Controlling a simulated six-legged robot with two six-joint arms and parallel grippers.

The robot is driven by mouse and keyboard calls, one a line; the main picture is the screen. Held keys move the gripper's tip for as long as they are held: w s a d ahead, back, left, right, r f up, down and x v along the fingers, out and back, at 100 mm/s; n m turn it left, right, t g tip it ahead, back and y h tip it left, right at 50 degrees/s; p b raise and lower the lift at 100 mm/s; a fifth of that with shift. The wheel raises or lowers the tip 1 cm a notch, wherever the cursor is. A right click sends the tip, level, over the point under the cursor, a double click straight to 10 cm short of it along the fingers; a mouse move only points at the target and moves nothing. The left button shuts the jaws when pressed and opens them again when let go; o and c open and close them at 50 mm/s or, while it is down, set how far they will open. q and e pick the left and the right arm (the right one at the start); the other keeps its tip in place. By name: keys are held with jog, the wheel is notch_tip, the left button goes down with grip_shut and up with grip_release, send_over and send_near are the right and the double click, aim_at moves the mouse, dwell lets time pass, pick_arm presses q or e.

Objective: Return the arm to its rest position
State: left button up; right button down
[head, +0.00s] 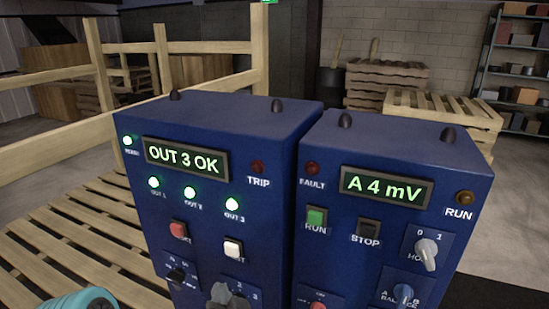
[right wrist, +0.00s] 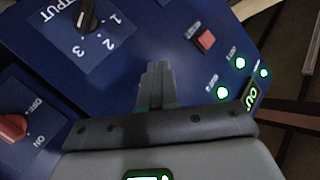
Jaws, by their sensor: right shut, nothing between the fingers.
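My right gripper (right wrist: 157,70) shows in the right wrist view, its fingers shut and empty. They stand before the blue front of the left cabinet, between the black OUTPUT knob (right wrist: 88,15) and the red reset button (right wrist: 203,40). I cannot tell whether the fingertips touch the panel. In the head view, the left cabinet (head: 265,205) reads OUT 3 OK on its display (head: 187,156), with several green lamps lit. A teal rounded part at the bottom left of the head view seems to be part of my arm. My left gripper is not in view.
The right blue cabinet (head: 385,160) stands close beside it; its display (head: 386,186) reads A 4 mV. A wooden pallet (head: 75,250) and a wooden rail (head: 180,47) lie to the left. Stacked pallets (head: 386,82) and a shelf (head: 520,70) stand behind.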

jog(key=d+f+g+h, duration=0.1)
jog(key=d+f+g, duration=0.1)
jog(key=d+f, duration=0.45)
jog(key=s+d+f+g+h, duration=0.15)
jog(key=d+f, duration=0.25)
jog(key=f, duration=0.6)
jog(key=d+f+g+h, duration=0.1)
jog(key=d+f+g, duration=0.2)
jog(key=d+f, duration=0.35)
jog(key=s+d+f+g, duration=0.3)
jog(key=s+f, duration=0.3)
jog(key=s, duration=0.2)
jog(key=s+d+f+g, duration=0.4)
jog(key=s+f, duration=0.3)
jog(key=s, duration=0.1)
jog(key=shift+s+d+f+y, duration=0.2)
jog(key=shift+s+y, duration=0.15)
jog(key=shift+y, duration=0.1)
jog(key=shift+w, duration=0.1)
